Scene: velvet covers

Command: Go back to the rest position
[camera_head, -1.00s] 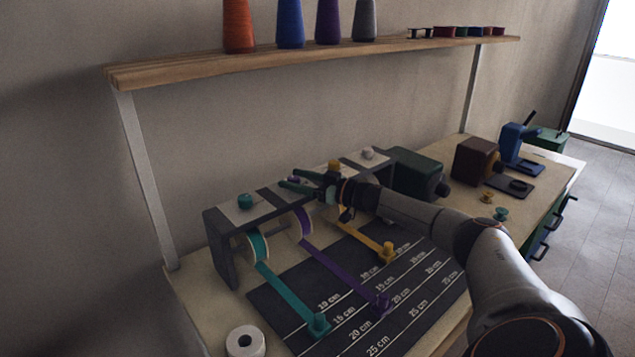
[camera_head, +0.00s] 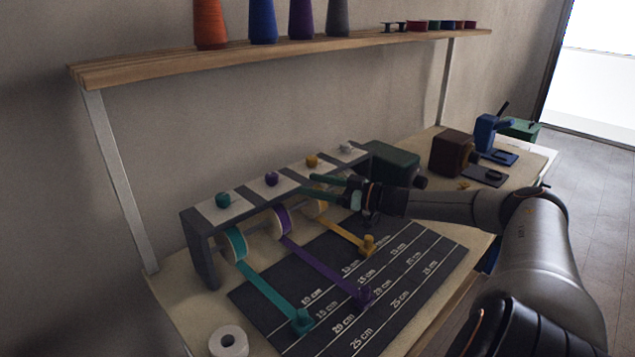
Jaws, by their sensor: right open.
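My right gripper (camera_head: 328,188) is open and empty. It hovers in front of the dark ribbon rack (camera_head: 201,256), near the orange knob (camera_head: 311,161) on its top. My right arm comes in from the right side. A teal ribbon (camera_head: 268,290), a purple ribbon (camera_head: 325,270) and a yellow ribbon (camera_head: 345,234) run from spools in the rack onto the dark measuring mat (camera_head: 405,318). Each ribbon ends at a small clip of its own colour. The gripper hides part of the rack's right end. My left gripper is not in view.
A white roll (camera_head: 229,342) lies at the table's front left. A green machine (camera_head: 392,163), a brown one (camera_head: 452,152) and a blue one (camera_head: 489,134) stand at the back right. A wooden shelf (camera_head: 280,56) with thread cones runs above the table.

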